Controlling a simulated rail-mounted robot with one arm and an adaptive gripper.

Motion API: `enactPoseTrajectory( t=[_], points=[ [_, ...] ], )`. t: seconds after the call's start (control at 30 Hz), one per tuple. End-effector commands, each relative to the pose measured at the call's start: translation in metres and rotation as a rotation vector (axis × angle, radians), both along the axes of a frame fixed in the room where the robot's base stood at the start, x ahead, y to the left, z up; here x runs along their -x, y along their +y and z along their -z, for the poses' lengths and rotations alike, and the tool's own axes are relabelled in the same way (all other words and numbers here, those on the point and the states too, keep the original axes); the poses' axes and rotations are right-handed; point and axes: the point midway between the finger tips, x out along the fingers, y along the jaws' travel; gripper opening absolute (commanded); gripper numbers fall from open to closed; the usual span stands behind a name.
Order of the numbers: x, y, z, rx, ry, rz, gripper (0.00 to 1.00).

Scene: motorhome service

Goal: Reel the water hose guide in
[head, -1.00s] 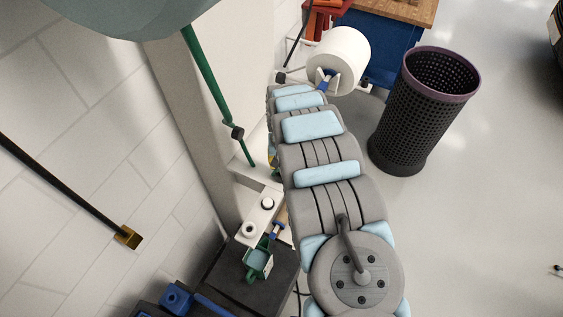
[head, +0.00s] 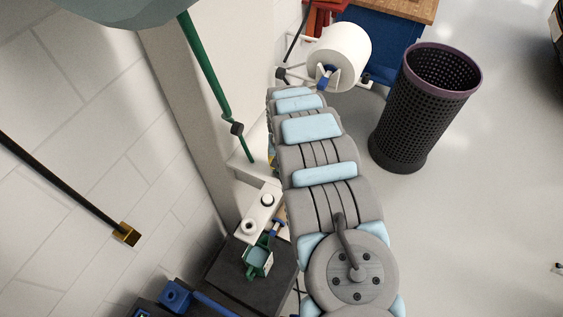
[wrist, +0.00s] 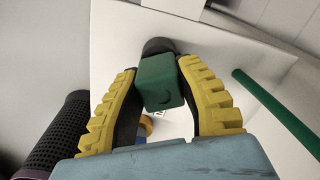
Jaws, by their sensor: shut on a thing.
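My gripper (wrist: 158,70) has yellow ridged fingers, shut on a green block (wrist: 162,85) in the wrist view. A dark round piece (wrist: 158,46) sits just beyond the block, against a pale panel. In the head view my arm hides most of the gripper, and only a sliver of yellow shows. I cannot tell which part is the hose guide.
A black perforated bin (head: 418,115) stands on the floor right of my arm. A white paper roll (head: 338,56) is mounted beyond it. A dark hose with a brass end (head: 127,234) crosses the left wall. A small green holder (head: 257,262) sits on a dark surface. The right floor is open.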

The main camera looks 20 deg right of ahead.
Motion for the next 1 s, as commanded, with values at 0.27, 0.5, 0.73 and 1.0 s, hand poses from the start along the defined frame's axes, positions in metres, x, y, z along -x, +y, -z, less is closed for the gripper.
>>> enactPoseTrajectory(
  t=[0.27, 0.5, 0.73, 1.0],
  points=[
    [0.000, 0.000, 0.007, 0.000, -0.001, 0.000, 0.00],
    [0.000, 0.000, 0.011, 0.000, -0.001, 0.000, 0.00],
    [0.000, 0.000, 0.006, 0.000, 0.000, 0.000, 0.00],
    [0.000, 0.000, -0.005, 0.001, 0.000, -0.001, 0.00]
  ],
)
